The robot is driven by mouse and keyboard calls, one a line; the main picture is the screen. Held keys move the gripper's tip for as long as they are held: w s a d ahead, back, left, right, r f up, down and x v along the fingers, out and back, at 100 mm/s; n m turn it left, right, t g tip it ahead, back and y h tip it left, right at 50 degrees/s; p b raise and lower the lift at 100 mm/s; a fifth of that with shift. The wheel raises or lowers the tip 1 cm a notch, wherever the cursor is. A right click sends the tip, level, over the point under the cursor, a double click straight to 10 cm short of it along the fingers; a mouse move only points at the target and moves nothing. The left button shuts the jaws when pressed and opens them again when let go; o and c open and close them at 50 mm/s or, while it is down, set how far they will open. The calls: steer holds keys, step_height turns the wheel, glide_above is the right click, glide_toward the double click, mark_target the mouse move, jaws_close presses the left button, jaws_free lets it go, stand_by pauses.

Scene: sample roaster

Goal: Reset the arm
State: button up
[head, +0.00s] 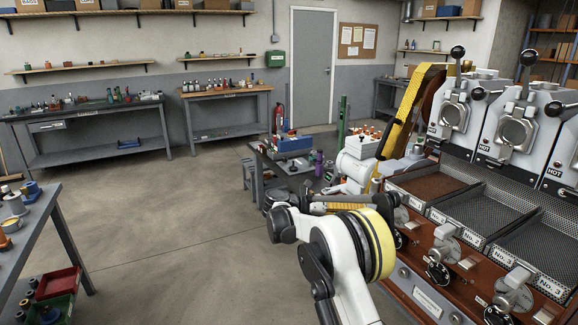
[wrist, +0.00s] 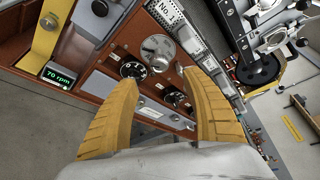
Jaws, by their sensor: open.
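My gripper (wrist: 158,80) shows in the wrist view with its two yellow ribbed fingers spread apart and nothing held between them. Beyond the fingertips is the brown front panel of the sample roaster (wrist: 100,55), with a round metal knob (wrist: 158,48) and a black dial (wrist: 132,67). I cannot tell the exact gap to the panel. In the head view my white arm with a yellow band (head: 378,245) is bent at the bottom centre, left of the roaster (head: 425,262). The fingers are hard to make out there.
The roaster's trays (head: 488,210) and levers stand close on the right. A small cluttered table (head: 262,162) is behind the arm. A bench with bins (head: 62,222) is at the left edge. The floor (head: 170,225) between is clear. A display reading 70 rpm (wrist: 58,76) shows in the wrist view.

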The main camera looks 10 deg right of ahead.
steer(key=s+r+m+t+y, duration=0.2)
steer(key=s+r+m+y, duration=0.3)
steer(key=s, duration=0.3)
steer(key=s+r+m+t+y, duration=0.1)
steer(key=s+r+m+y, duration=0.2)
steer(key=s+r+m, duration=0.35)
steer(key=s+a+f+m+t+y, duration=0.1)
steer(key=s+a+f+m+y, duration=0.1)
steer(key=s+m, duration=0.4)
steer(key=s+a+f+m+t+y, duration=0.1)
steer(key=s+a+f+m+y, duration=0.2)
steer(key=s+m, duration=0.3)
steer(key=s+a+f+m+t+y, duration=0.2)
steer(key=s+a+m, duration=0.3)
steer(key=s, duration=0.7)
steer(key=shift+s+f+m, duration=0.25)
steer(key=shift+f+m, duration=0.2)
steer(key=shift+m, duration=0.3)
